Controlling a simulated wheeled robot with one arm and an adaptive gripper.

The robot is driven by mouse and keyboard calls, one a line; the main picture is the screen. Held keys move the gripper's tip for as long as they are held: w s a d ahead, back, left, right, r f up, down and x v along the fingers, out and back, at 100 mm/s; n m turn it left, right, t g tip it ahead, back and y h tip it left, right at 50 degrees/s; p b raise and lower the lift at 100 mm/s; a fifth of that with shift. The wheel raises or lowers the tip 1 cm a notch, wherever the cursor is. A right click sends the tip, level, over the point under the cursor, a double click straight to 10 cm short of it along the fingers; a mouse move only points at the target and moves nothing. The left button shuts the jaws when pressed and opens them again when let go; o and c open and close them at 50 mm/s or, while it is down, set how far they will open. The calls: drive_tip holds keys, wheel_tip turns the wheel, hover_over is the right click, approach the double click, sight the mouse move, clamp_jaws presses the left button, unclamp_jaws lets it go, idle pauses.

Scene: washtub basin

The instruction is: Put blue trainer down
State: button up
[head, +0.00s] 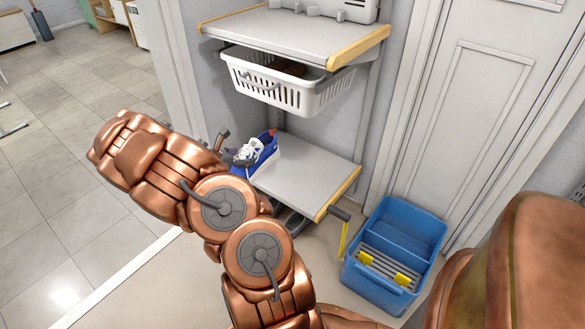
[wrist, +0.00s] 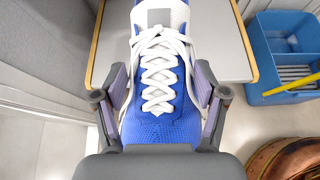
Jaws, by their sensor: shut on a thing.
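The blue trainer (head: 257,152) has white laces and a white tongue. In the head view it is at the left end of the lower shelf (head: 300,178), partly hidden by my arm. In the wrist view the trainer (wrist: 160,92) lies between both fingers of my gripper (wrist: 160,98), which is shut on its sides. The grey shelf (wrist: 215,45) shows under and beyond the trainer. I cannot tell whether the sole touches the shelf. In the head view my gripper is mostly hidden behind my arm, with a dark part (head: 222,140) showing beside the trainer.
A white basket (head: 290,88) hangs under the upper shelf (head: 290,35), above the lower shelf. A blue bucket (head: 395,250) with a grey wringer and yellow parts stands on the floor at right. The lower shelf's right part is bare. A door frame post stands at left.

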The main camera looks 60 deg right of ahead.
drive_tip(key=s+d+f+m+g+y, duration=0.1)
drive_tip(key=s+d+f+m+g, duration=0.1)
drive_tip(key=s+f, duration=0.6)
drive_tip(key=s+m+g, duration=0.1)
drive_tip(key=s, duration=0.1)
drive_tip(key=shift+s+d+f+m+g+b, duration=0.15)
drive_tip(key=shift+s+d+m+g+b, duration=0.15)
drive_tip(key=shift+s, duration=0.1)
drive_tip(key=s+d+b, duration=0.1)
drive_tip(key=d, duration=0.4)
drive_tip(key=s+d+f+b, duration=0.1)
drive_tip(key=d, duration=0.4)
drive_tip(key=s+d+b, duration=0.1)
drive_tip(key=d, duration=0.4)
drive_tip(key=shift+d+f+b, duration=0.2)
drive_tip(key=shift+b, duration=0.2)
drive_tip(key=shift+s+f+b, duration=0.15)
drive_tip(key=shift+f+b, duration=0.65)
drive_tip(key=shift+f, duration=1.05)
drive_tip(key=o, duration=1.4)
drive_tip(key=shift+r, duration=0.1)
